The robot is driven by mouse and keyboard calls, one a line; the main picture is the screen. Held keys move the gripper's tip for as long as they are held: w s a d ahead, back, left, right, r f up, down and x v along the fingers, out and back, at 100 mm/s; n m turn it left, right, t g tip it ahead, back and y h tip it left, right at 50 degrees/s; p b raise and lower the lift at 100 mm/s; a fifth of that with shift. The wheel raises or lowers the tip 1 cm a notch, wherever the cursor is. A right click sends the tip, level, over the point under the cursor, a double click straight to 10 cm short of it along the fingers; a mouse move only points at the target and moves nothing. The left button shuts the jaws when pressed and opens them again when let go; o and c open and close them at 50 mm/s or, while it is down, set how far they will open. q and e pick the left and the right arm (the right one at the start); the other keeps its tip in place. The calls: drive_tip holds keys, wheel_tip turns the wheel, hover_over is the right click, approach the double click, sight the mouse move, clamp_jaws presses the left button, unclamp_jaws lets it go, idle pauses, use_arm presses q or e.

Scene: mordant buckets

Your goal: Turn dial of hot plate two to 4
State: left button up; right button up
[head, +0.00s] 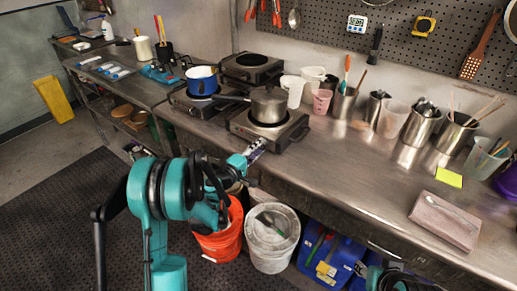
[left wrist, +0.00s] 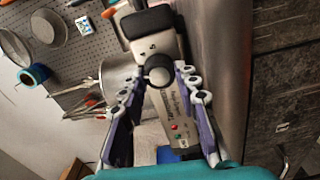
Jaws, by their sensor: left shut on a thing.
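A hot plate (head: 297,129) with a steel pot (head: 269,104) on it stands near the counter's front edge. My left gripper (head: 256,147) reaches its front side. In the left wrist view, the hot plate's light front panel (left wrist: 172,112) fills the middle, and its round dial (left wrist: 159,73) sits between the fingertips of my left gripper (left wrist: 161,80). The gripper is shut on the dial. The dial's setting cannot be read. My right gripper is not seen.
Beside it stand a hot plate with a blue pot (head: 201,80) and another hot plate (head: 252,67) at the back. White cups (head: 293,90) and a pink cup (head: 321,101) stand to the right. An orange bucket (head: 220,240) and a white bucket (head: 271,250) stand below the counter.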

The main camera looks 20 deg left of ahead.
use_arm(q)
drive_tip(key=m, duration=0.3)
drive_tip(key=shift+m, duration=0.4)
drive_tip(key=shift+d+m, duration=0.1)
drive_tip(key=shift+m, duration=1.7)
drive_tip(key=o, duration=1.2)
drive_tip(key=shift+c, duration=0.2)
drive_tip(key=shift+s, duration=0.15)
drive_tip(key=v, duration=1.1)
drive_tip(key=shift+s, duration=0.4)
drive_tip(key=shift+a, duration=0.2)
